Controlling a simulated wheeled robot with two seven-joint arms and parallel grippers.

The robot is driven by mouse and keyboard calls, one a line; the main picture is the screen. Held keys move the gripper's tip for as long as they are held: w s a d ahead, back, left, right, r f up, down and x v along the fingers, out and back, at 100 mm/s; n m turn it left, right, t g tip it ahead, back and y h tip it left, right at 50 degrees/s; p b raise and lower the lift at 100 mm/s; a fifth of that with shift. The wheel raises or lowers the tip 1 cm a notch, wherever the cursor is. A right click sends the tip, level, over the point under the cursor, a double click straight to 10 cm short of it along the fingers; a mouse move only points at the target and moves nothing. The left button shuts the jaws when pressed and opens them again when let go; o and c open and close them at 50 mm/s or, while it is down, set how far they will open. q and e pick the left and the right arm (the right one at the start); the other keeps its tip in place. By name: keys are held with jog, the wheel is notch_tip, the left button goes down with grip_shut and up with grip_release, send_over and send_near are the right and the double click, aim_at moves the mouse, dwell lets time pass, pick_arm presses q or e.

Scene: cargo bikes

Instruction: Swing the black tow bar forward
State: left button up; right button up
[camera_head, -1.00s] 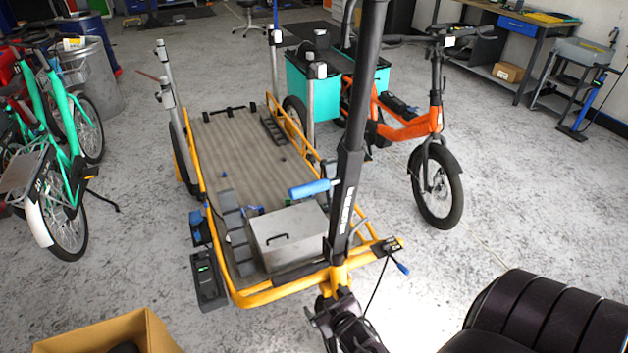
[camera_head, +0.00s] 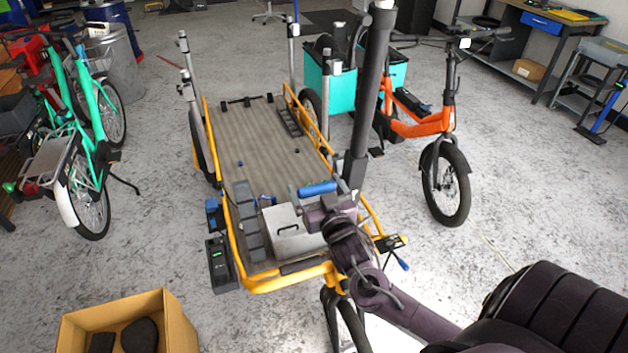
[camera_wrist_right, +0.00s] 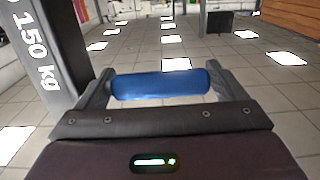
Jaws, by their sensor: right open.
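The black tow bar (camera_head: 370,100) stands nearly upright, leaning slightly, at the near end of the yellow-framed cargo bike (camera_head: 232,243). It also shows at the left of the right wrist view (camera_wrist_right: 45,45), with white "150 kg" lettering. A blue handle (camera_head: 318,188) sticks out sideways from the bar. My right gripper (camera_head: 320,193) is at this handle, its jaws open. In the right wrist view the blue handle (camera_wrist_right: 160,84) lies across between the two spread fingers. Whether they touch it is unclear. The bar's lower end is hidden behind my right arm. My left gripper is not visible.
A grey metal box (camera_head: 285,235) sits on the cargo deck (camera_head: 245,150) close to my right gripper. A cardboard box (camera_head: 175,325) is on the floor at the near left. An orange bike (camera_head: 420,125) stands right of the bar, with clear floor nearer to me.

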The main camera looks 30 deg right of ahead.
jog(key=shift+x, duration=0.85)
